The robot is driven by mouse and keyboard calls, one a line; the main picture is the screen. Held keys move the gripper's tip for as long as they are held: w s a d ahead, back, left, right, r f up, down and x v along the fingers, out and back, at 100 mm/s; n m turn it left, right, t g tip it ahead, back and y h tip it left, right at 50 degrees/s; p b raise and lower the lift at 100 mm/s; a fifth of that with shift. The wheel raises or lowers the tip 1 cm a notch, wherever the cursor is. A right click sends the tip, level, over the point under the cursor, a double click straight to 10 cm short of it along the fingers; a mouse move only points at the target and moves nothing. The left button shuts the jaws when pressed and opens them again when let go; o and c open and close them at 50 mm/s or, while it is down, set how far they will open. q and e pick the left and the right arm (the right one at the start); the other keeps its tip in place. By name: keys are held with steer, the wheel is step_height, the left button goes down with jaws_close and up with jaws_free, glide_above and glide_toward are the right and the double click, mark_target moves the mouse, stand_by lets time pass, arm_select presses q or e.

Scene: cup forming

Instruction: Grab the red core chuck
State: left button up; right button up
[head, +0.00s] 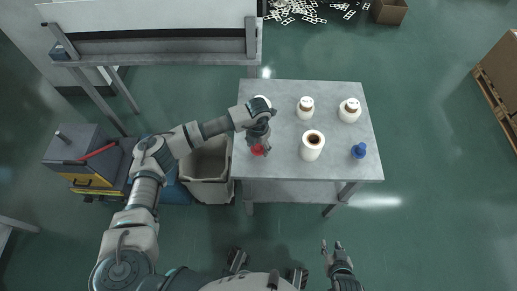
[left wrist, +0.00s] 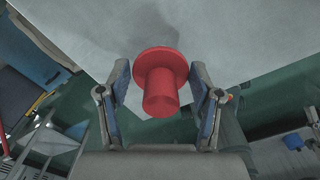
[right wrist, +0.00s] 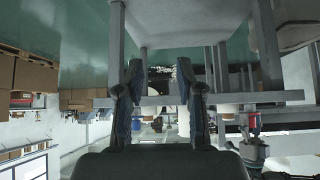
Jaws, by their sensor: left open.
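The red core chuck (head: 257,150) stands near the left front edge of the grey table (head: 285,168). In the left wrist view the chuck (left wrist: 160,82) has a wide round flange and a narrower cylinder. My left gripper (head: 262,147) is at the chuck; in the left wrist view its open fingers (left wrist: 160,88) lie on both sides of it, with small gaps. My right gripper (head: 331,246) is low in front of the table, away from the chuck. Its fingers (right wrist: 162,80) look apart with nothing between them.
A blue chuck (head: 358,151) stands at the table's right side. Several white rolls stand on the table, one (head: 312,146) near the middle. A grey bin (head: 207,172) is left of the table. A long white-topped bench (head: 150,20) stands behind.

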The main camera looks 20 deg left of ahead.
arm_select(q)
steer(key=c, duration=0.9)
